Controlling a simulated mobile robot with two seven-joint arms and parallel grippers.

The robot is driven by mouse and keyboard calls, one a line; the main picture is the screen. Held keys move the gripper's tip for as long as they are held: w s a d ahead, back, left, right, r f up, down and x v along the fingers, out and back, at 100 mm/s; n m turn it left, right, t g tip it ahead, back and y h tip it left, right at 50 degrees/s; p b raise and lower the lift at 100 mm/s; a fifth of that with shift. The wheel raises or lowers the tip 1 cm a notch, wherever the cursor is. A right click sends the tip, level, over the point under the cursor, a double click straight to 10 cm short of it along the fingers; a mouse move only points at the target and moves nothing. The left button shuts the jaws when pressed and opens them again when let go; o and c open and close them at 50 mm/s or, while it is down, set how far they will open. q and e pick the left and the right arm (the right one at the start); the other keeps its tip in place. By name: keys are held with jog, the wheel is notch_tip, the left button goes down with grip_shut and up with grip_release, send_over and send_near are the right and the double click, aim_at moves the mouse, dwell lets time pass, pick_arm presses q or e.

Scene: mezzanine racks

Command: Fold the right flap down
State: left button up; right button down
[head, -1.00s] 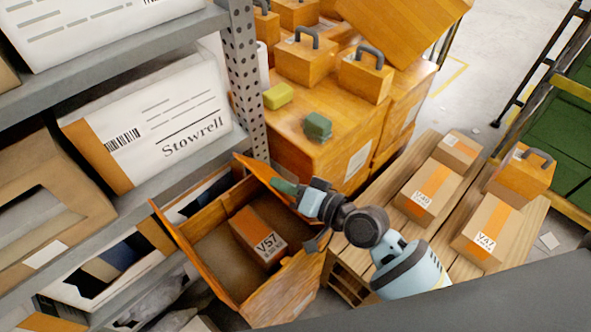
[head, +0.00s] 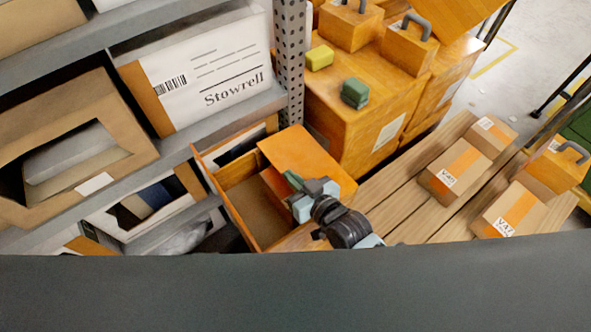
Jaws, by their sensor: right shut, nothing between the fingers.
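The open orange box (head: 227,203) stands beside the rack, with its brown inside showing at the left. Its right flap (head: 308,158) shows as a broad orange panel, leaning over the right part of the opening. I cannot tell whether it lies fully flat. My right gripper (head: 291,181) is shut and empty at the flap's near edge, and seems to touch it. The V57 carton inside the box is hidden or nearly so. The box's near end is cut off by a dark grey band. My left gripper is not in view.
The rack with the Stowrell box (head: 205,75) rises at the left, its perforated post (head: 290,60) close behind the orange box. A large orange crate (head: 375,115) stands behind. A wooden pallet (head: 405,205) with cartons lies at the right. A dark grey band (head: 300,290) covers the bottom.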

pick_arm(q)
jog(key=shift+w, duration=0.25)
pick_arm(e)
jog(key=shift+f, duration=0.55)
jog(key=shift+a, duration=0.1)
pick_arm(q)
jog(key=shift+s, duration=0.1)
pick_arm(e)
jog(key=shift+r, duration=0.2)
jog(key=r+p, duration=0.2)
jog(key=r, duration=0.2)
jog(key=shift+w+p, duration=0.2)
jog(key=shift+p, duration=0.1)
jog(key=v, duration=0.9)
jog(key=shift+s+f, duration=0.25)
jog(key=shift+s, duration=0.25)
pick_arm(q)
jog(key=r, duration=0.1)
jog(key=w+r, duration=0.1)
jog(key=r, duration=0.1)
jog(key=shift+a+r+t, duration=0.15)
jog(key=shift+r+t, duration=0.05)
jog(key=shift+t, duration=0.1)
pick_arm(e)
jog(key=shift+s+r, duration=0.15)
jog(key=shift+s, duration=0.1)
jog(key=shift+d, duration=0.2)
